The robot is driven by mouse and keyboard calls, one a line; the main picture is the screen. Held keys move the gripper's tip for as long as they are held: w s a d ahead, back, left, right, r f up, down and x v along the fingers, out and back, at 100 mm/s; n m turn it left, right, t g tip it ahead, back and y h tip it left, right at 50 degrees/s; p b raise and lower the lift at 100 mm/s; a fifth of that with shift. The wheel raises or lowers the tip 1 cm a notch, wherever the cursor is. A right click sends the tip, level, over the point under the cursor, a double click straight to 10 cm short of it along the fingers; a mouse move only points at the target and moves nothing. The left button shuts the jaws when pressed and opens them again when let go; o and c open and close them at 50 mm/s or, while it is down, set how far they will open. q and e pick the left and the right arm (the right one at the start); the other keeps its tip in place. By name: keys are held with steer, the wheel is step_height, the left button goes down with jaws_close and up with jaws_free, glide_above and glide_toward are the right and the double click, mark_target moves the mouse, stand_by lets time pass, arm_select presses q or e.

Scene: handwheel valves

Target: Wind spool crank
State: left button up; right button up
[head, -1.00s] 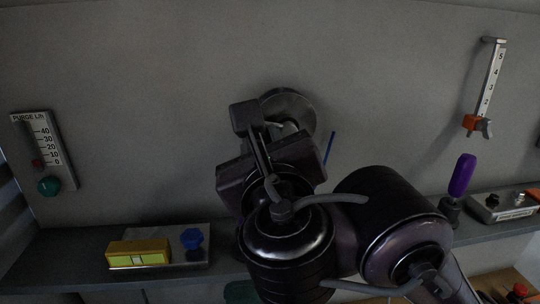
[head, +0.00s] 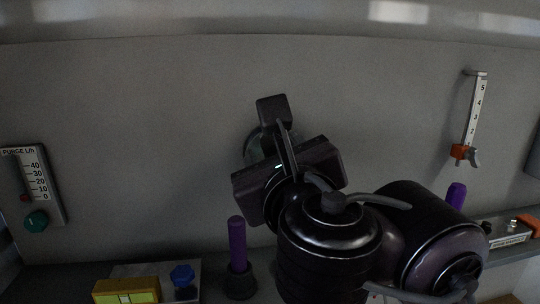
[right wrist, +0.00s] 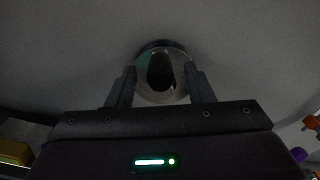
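The spool crank's round metal disc (head: 257,147) is on the grey wall, mostly hidden behind my right gripper in the head view. In the right wrist view the disc (right wrist: 178,92) shows just past the fingertips, with a dark oval shape (right wrist: 160,70) at its middle, perhaps the crank's knob seen end-on. My right gripper (right wrist: 161,78) has its fingers well apart, one on each side of the dark oval, with gaps visible on both sides. In the head view the right gripper (head: 280,130) is in front of the disc. My left gripper is in neither view.
A purple handle (head: 237,243) stands upright below the disc, with another (head: 455,195) at right. A purge gauge (head: 38,180) and a sliding scale (head: 474,115) are on the wall. A yellow box (head: 127,291) and blue knob (head: 182,275) are at lower left.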

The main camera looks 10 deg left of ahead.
steer(key=shift+s, duration=0.1)
steer(key=v, duration=0.5)
steer(key=shift+s+d, duration=0.15)
steer(key=shift+s, duration=0.2)
steer(key=shift+w+f, duration=0.1)
